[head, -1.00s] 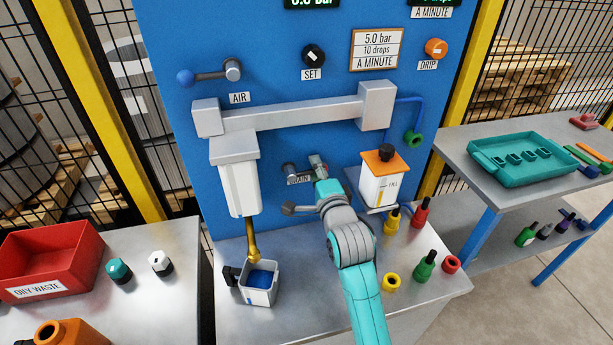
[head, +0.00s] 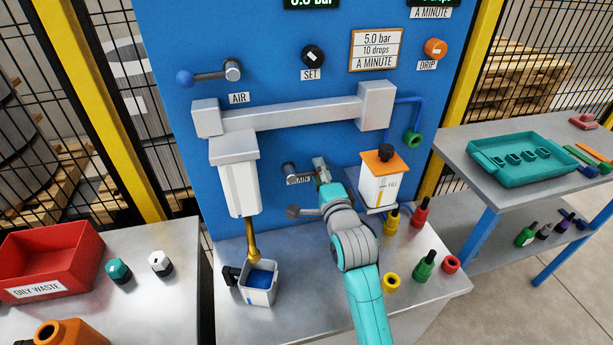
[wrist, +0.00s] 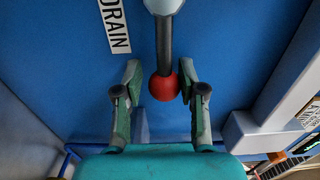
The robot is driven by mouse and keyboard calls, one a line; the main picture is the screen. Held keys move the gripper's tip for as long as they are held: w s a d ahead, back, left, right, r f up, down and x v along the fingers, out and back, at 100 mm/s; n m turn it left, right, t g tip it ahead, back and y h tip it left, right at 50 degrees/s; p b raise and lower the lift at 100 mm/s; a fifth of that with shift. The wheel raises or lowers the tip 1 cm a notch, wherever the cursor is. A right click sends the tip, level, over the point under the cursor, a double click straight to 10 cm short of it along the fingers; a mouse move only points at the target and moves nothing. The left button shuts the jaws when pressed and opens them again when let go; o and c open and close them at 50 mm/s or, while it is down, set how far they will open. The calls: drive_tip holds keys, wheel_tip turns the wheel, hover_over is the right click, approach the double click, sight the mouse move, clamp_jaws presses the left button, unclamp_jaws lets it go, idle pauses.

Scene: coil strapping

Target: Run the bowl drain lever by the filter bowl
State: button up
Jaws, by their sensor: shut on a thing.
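The bowl drain lever (wrist: 163,45) is a grey rod with a red ball end (wrist: 163,87), beside the DRAIN label (wrist: 115,25) on the blue panel. In the head view its pivot (head: 290,170) shows right of the filter bowl (head: 239,188), and the rod points right. My gripper (wrist: 160,70) is shut on the lever's ball end, one finger on each side. In the head view my gripper (head: 320,166) hides the ball. A brass drain tube (head: 251,240) runs down from the bowl to a small container (head: 259,296) with blue inside.
The oiler with an orange top (head: 383,182) stands close right of my gripper. Several bottles, including a red one (head: 421,214), and a yellow ring (head: 391,282) lie right of my arm. The air lever (head: 208,76) is up left. Bench between container and arm is clear.

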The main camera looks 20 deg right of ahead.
sight(304, 146)
drive_tip(key=shift+d+f, duration=0.1)
drive_tip(key=shift+f, duration=0.3)
drive_tip(key=shift+a+r, duration=0.25)
drive_tip(key=shift+r, duration=0.25)
drive_tip(key=shift+c, duration=0.8)
drive_tip(key=shift+a+r, duration=0.35)
drive_tip(key=shift+r, duration=0.4)
drive_tip(key=shift+a+r, duration=0.3)
drive_tip(key=shift+r, duration=0.4)
drive_tip(key=shift+o, duration=1.3)
drive_tip(key=shift+a+r, duration=0.35)
drive_tip(key=shift+r, duration=0.45)
drive_tip(key=shift+a+r, duration=0.35)
drive_tip(key=shift+r, duration=0.45)
drive_tip(key=shift+d+f, duration=0.3)
drive_tip(key=shift+f, duration=0.35)
drive_tip(key=shift+d+f, duration=0.25)
drive_tip(key=shift+f, duration=0.35)
drive_tip(key=shift+d+f, duration=0.3)
drive_tip(key=shift+f, duration=0.35)
drive_tip(key=shift+c, duration=1.3)
drive_tip(key=shift+d+f, duration=0.4)
drive_tip(key=shift+f, duration=0.35)
drive_tip(key=shift+d+f, duration=0.35)
drive_tip(key=shift+f, duration=0.4)
drive_tip(key=shift+o, duration=0.7)
drive_tip(key=shift+f, duration=0.15)
